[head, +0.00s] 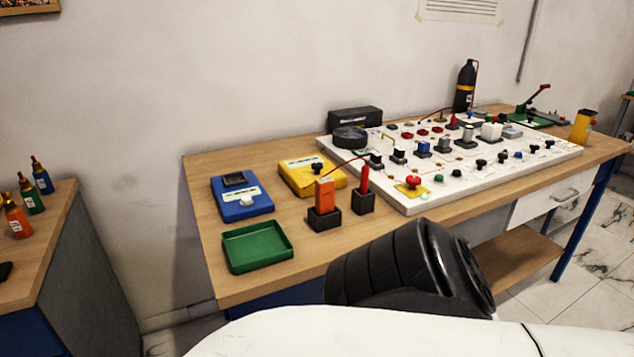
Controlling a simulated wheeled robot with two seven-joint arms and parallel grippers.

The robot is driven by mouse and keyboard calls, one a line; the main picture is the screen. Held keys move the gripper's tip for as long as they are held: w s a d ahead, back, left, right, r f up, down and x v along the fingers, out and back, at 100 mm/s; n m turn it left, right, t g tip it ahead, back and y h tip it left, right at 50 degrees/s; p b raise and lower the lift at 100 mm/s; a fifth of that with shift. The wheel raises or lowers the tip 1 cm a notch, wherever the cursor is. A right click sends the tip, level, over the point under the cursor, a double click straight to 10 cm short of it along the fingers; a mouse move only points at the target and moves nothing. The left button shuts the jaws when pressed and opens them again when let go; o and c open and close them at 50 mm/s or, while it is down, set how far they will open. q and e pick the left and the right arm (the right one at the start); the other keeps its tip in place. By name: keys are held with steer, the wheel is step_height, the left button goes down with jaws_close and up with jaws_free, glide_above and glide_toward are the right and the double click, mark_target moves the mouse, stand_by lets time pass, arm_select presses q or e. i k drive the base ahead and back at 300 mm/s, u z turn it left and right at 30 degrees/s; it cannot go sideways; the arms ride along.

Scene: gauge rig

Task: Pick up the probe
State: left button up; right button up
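A slim red probe (364,179) stands upright in a small black holder (363,203) on the wooden bench (213,242). Left of it, an orange block (325,193) stands in a second black holder (324,219). A thin red lead runs from near the orange block toward the white panel. I cannot tell exactly where it ends. Neither of my grippers shows in the head view.
A large white panel (440,201) with several knobs covers the bench's middle and right. A blue box (241,208), a yellow box (300,183) and an empty green tray (246,261) are at left. My own dark and white parts cover the lower front.

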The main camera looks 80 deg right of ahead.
mark_target(365, 172)
steer(key=z, duration=2.25)
